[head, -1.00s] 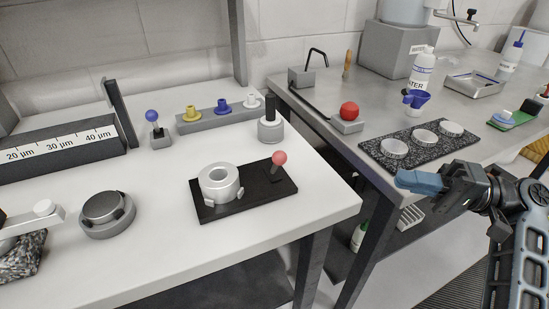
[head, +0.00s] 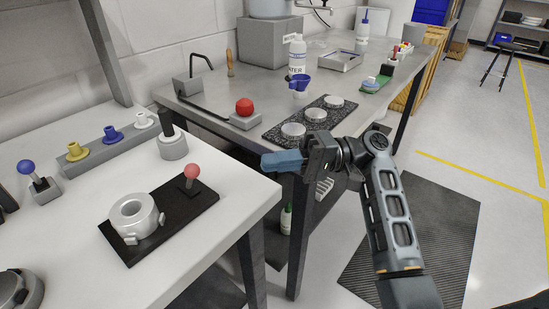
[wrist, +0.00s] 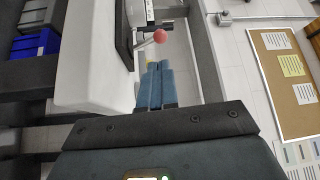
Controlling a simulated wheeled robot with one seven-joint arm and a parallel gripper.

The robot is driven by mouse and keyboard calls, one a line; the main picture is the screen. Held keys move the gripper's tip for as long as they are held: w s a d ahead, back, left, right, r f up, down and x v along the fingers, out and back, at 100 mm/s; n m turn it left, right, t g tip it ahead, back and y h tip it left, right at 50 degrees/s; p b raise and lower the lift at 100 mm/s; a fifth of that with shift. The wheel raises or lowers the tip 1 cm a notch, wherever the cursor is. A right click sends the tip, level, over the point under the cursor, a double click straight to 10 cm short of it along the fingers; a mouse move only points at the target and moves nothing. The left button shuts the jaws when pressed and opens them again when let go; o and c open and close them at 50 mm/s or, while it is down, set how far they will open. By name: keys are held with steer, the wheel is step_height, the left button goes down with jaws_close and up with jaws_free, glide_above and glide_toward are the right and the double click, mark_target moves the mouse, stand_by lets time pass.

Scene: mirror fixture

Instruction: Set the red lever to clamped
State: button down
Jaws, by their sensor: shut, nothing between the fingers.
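The red lever (head: 191,173) is a short stalk with a pinkish-red ball knob on the right end of a black plate (head: 188,209). A pale ring-shaped holder (head: 135,218) sits on the plate's left end. The lever's knob also shows in the wrist view (wrist: 159,36), beyond my fingertips. My gripper (head: 268,162) has blue fingers, shut and empty, pointing left over the gap beside the white table, to the right of the lever and apart from it. The shut fingers (wrist: 158,66) show in the wrist view too. I see no label for the clamped position.
The white table (head: 72,262) ends just right of the plate. Behind the lever stand a grey cylinder with a black handle (head: 172,147) and a rail of coloured pegs (head: 105,150). A separate bright red ball (head: 244,106) is on the metal bench (head: 214,99).

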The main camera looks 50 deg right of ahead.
steer(key=p, duration=0.2)
glide_toward(192, 178)
steer(key=x, duration=0.3)
steer(key=w+x, duration=0.1)
steer(key=x, duration=0.1)
steer(key=shift+w+d+r, duration=0.1)
steer(key=shift+d+r, duration=0.1)
